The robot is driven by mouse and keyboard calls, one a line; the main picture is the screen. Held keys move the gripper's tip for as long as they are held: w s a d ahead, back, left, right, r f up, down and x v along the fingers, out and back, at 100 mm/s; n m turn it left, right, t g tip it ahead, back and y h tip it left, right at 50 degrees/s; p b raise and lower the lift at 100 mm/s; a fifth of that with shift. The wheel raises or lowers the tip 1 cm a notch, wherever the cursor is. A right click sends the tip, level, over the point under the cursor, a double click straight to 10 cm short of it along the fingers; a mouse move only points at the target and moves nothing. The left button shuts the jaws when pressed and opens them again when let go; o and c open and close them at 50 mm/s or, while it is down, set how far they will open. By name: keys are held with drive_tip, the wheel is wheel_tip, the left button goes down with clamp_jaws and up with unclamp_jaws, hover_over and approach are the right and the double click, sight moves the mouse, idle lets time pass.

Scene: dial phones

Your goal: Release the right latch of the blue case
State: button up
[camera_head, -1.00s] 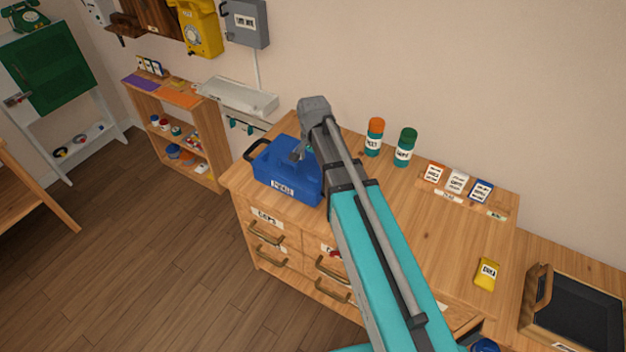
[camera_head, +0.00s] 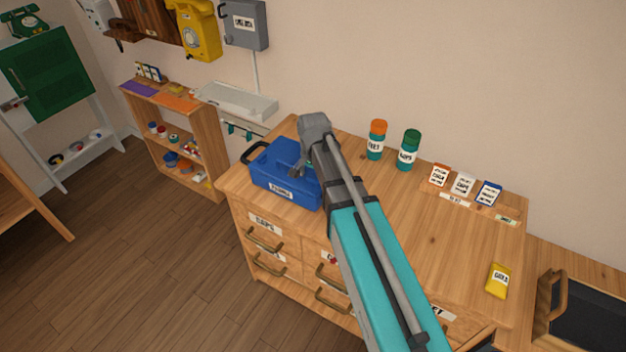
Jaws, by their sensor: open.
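The blue case (camera_head: 276,172) stands on the left end of the wooden cabinet top, with a dark handle (camera_head: 254,151) at its left and a white label on its front. My arm comes in from the lower right and covers the case's right end. The right latch cannot be made out; the arm and gripper hide that part. Whether the fingers touch the case cannot be told.
Orange-capped (camera_head: 376,140) and green-capped (camera_head: 408,150) bottles stand right of the arm by the wall. Small labelled boxes (camera_head: 464,184) are farther right, and a yellow packet (camera_head: 498,281) lies near the right end. The middle of the top is clear.

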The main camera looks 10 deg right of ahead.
idle(0.3)
drive_tip(key=c, duration=1.2)
drive_tip(key=shift+o, duration=0.2)
drive_tip(key=shift+n, duration=0.3)
drive_tip(key=n, duration=0.3)
drive_tip(key=shift+n, duration=0.4)
drive_tip(key=n, duration=0.4)
drive_tip(key=shift+n, duration=0.3)
drive_tip(key=n, duration=0.4)
drive_tip(key=shift+n, duration=2.5)
